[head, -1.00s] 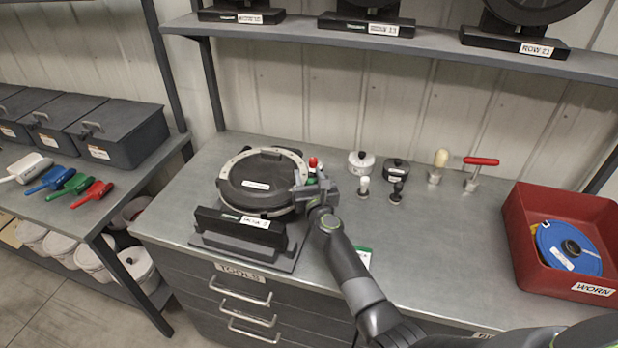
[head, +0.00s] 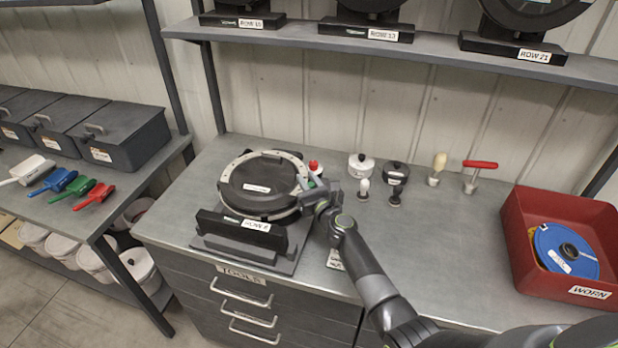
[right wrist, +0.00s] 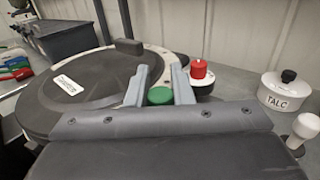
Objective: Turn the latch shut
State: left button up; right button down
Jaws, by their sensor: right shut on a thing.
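The seed meter (head: 262,172) is a round dark housing with a pale rim, standing on the bench behind a black block labelled ROW 6 (head: 245,222). It also fills the left of the right wrist view (right wrist: 80,92). At its right edge, my right gripper (head: 308,184) is shut with a round green knob (right wrist: 160,95) between its fingers. I take this knob to be the latch's grip; the rest of the latch is hidden by the gripper. A red-capped piece (right wrist: 199,70) stands just beyond the right finger, apart from it. My left gripper is out of view.
A white TALC pot (right wrist: 286,92), a dark pot (head: 396,172) and small knobbed tools stand right of the meter. A red-handled tool (head: 480,165) stands farther right. A red WORN bin (head: 522,235) holds a blue disc.

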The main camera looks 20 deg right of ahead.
jog(key=n+y, duration=0.2)
jog(key=y, duration=0.1)
jog(key=shift+g, duration=0.3)
jog(key=n+g+y+b, duration=0.4)
jog(key=b, duration=0.2)
jog(key=s+a+n+g+y+b, duration=0.1)
jog(key=n+g+y+b, duration=0.3)
jog(key=b, duration=0.3)
jog(key=n+g+y+b, duration=0.4)
jog(key=g+y+b, duration=0.1)
jog(key=g+b, duration=0.1)
jog(key=shift+s+a+f+n+b, duration=0.2)
jog(key=shift+a+f+n+b, duration=0.15)
jog(key=shift+b, duration=0.3)
jog(key=shift+s+r+n+g+b, duration=0.2)
jog(key=shift+n+g+b, duration=0.35)
jog(key=shift+g+b, duration=0.4)
jog(key=shift+r, duration=0.1)
jog(key=c, duration=1.3)
grip_release()
jog(key=shift+o, duration=0.2)
